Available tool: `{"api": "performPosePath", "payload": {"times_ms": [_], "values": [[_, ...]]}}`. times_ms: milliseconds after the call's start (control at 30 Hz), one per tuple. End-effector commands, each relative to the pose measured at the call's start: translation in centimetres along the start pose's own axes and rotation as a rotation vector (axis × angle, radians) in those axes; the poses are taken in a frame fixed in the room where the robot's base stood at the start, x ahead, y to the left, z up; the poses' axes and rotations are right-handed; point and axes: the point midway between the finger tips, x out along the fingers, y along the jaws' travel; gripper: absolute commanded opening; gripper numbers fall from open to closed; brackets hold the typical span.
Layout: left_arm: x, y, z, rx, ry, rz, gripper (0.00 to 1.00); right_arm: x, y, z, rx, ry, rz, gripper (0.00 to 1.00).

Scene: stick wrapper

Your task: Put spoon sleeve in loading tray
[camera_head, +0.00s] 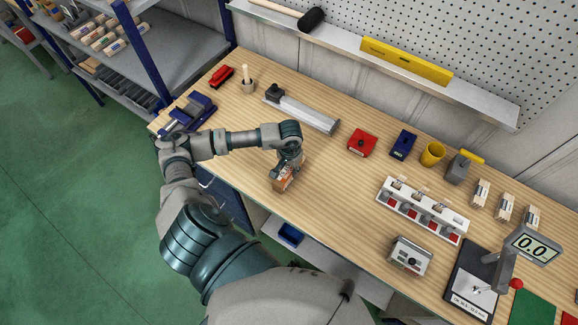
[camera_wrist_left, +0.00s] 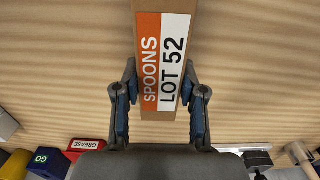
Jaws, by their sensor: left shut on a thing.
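The spoon sleeve (camera_head: 284,182) is a brown carton with an orange and white label, near the front edge of the wooden bench. In the left wrist view the sleeve (camera_wrist_left: 165,60) reads "SPOONS LOT 52". My left gripper (camera_head: 289,167) is over it, shut on it, with a finger on each side in the left wrist view (camera_wrist_left: 159,85). I cannot tell whether the sleeve touches the bench. A long grey metal channel (camera_head: 305,115) lies behind the gripper; it may be the loading tray, but no label confirms this. My right gripper is not in view.
A red block (camera_head: 362,142), a blue block (camera_head: 403,144) and a yellow cup (camera_head: 432,154) stand toward the back. A white slotted rack (camera_head: 423,210), a metal box (camera_head: 410,256) and a scale (camera_head: 472,283) are at right. Bare bench (camera_head: 335,180) lies right of the gripper.

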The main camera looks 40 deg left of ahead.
Motion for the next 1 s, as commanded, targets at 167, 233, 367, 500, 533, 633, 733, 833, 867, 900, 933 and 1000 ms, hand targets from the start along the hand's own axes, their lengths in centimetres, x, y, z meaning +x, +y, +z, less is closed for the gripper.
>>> {"api": "performPosePath", "payload": {"times_ms": [167,233,367,500,533,633,733,833,867,900,933,1000], "values": [[0.1,-0.1,0.0,0.000,0.000,0.001,0.00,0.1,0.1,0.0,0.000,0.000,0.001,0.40],[0.3,-0.2,0.0,0.000,0.000,0.001,0.00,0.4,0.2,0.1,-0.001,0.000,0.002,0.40],[0.3,-0.3,0.0,0.000,-0.001,0.002,0.66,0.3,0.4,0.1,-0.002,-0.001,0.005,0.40],[0.3,-0.3,0.0,0.000,0.000,0.002,0.66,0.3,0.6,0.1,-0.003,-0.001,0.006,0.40],[0.2,-0.3,0.0,0.000,0.000,0.002,0.66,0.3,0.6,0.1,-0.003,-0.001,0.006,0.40],[0.2,-0.3,0.0,0.000,0.000,0.002,0.66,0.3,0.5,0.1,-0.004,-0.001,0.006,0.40],[-0.1,-0.2,0.0,0.000,-0.001,0.002,0.66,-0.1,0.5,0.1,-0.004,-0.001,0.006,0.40],[-1.2,-0.2,-0.2,-0.001,0.005,0.002,0.66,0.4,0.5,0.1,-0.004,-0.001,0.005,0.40],[-1.7,-0.1,-0.2,0.000,0.005,0.001,0.66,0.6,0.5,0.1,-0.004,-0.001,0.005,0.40],[-2.5,-0.1,-0.1,0.001,0.006,0.001,0.66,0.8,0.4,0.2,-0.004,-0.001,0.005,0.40],[-3.2,-0.1,-0.2,0.001,0.006,0.001,0.66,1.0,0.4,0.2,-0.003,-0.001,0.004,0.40],[-4.8,-0.1,-0.2,0.001,0.007,0.000,0.66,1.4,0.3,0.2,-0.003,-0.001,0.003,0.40]]}}
